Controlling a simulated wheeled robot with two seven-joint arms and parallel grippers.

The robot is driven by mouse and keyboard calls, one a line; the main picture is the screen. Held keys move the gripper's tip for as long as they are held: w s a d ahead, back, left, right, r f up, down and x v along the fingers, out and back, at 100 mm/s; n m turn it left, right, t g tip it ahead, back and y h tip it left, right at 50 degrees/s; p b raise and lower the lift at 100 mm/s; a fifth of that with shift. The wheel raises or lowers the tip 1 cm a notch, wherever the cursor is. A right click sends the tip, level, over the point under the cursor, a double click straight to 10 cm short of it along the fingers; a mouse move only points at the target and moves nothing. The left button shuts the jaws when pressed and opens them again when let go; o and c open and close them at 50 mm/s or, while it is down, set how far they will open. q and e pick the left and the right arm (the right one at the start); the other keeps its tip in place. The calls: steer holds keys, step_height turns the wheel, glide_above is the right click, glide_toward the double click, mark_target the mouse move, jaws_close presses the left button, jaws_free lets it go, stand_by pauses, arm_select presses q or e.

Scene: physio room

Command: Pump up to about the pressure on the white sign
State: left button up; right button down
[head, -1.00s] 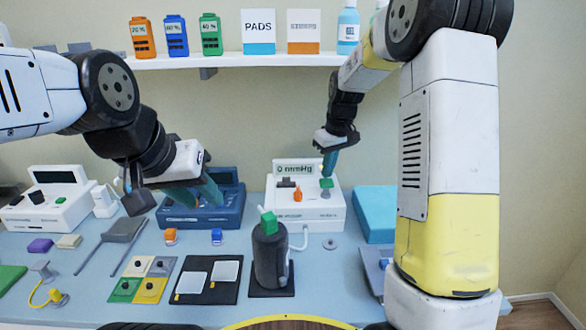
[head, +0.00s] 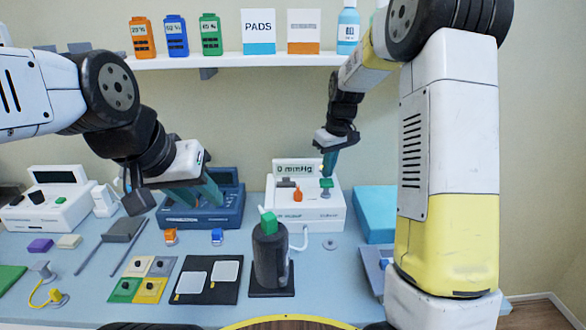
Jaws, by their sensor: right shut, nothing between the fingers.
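The white pump unit (head: 310,213) stands at the back of the table, and its display (head: 296,169) reads 0 mmHg. My left gripper (head: 199,194) is open and empty in front of the dark blue unit (head: 225,216).
A dark cylinder with a green top (head: 269,250) stands before the pump unit, with a white hose (head: 304,238) beside it. The PADS sign (head: 258,30) and several bottles share the shelf (head: 240,61). A blue block (head: 375,213) lies to the right.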

mark_target(327, 181)
steer(key=shift+f, duration=0.1)
stand_by(0.5)
steer(key=shift+f, duration=2.15)
steer(key=shift+r, duration=2.25)
steer(key=shift+f, duration=0.1)
steer(key=shift+f, duration=2.15)
steer(key=shift+r, duration=2.25)
